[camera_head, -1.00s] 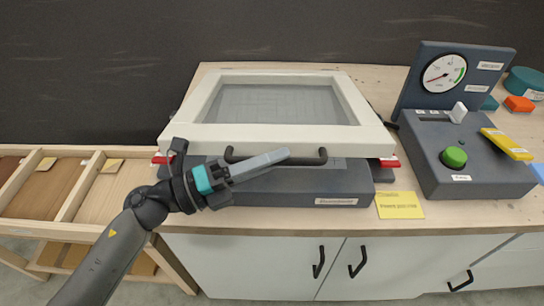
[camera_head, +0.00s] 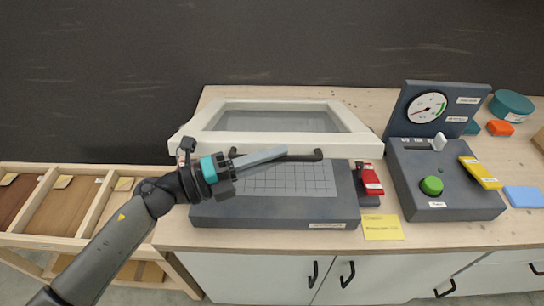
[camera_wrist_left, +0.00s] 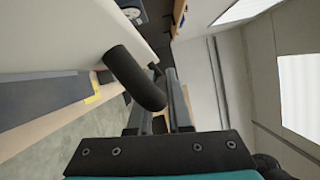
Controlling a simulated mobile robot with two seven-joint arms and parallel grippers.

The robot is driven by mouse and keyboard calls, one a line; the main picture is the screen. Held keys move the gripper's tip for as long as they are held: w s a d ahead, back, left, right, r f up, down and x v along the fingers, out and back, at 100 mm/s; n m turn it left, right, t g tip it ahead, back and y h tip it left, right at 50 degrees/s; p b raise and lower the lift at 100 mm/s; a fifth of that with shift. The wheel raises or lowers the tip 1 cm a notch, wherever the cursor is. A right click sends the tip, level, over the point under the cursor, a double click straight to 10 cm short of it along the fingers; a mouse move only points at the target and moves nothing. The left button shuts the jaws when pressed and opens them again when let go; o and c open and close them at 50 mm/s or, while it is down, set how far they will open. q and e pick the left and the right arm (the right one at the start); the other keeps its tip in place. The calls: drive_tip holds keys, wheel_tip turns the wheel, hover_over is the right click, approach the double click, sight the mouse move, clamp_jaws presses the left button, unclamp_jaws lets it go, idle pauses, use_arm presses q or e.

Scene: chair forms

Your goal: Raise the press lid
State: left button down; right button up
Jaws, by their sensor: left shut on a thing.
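The press lid (camera_head: 343,144) is a cream frame around a grey panel. Its front edge stands tilted up above the dark press base (camera_head: 275,213), baring a gridded grey bed (camera_head: 290,178). A black bar handle (camera_head: 308,155) runs along the lid's front. My left gripper (camera_head: 276,154) comes in from the left and is shut on this handle. In the left wrist view the black handle (camera_wrist_left: 135,78) crosses by the fingers, beside the pale lid (camera_wrist_left: 55,35). The exact contact is partly hidden. My right gripper is not in view.
A red latch (camera_head: 371,180) sits at the base's right side. Right of it stands a dark control box (camera_head: 410,185) with a gauge (camera_head: 426,107) and green button (camera_head: 432,185). A yellow note (camera_head: 382,228) lies at the front edge. Wooden trays (camera_head: 65,205) are at left.

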use_arm(q)
drive_tip(key=shift+n+y, duration=0.3)
drive_tip(key=shift+n, duration=0.4)
drive_tip(key=w+r+p, duration=0.1)
drive_tip(key=r+p, duration=0.1)
drive_tip(key=w+r+p, duration=0.1)
drive_tip(key=r+p, duration=0.1)
drive_tip(key=w+r+p, duration=0.1)
drive_tip(key=r+p, duration=0.1)
drive_tip(key=shift+w+r+n+p, duration=0.3)
drive_tip(key=shift+w+r+p, duration=0.35)
drive_tip(key=shift+p, duration=0.55)
drive_tip(key=c, duration=0.8)
unclamp_jaws()
drive_tip(key=shift+c, duration=0.2)
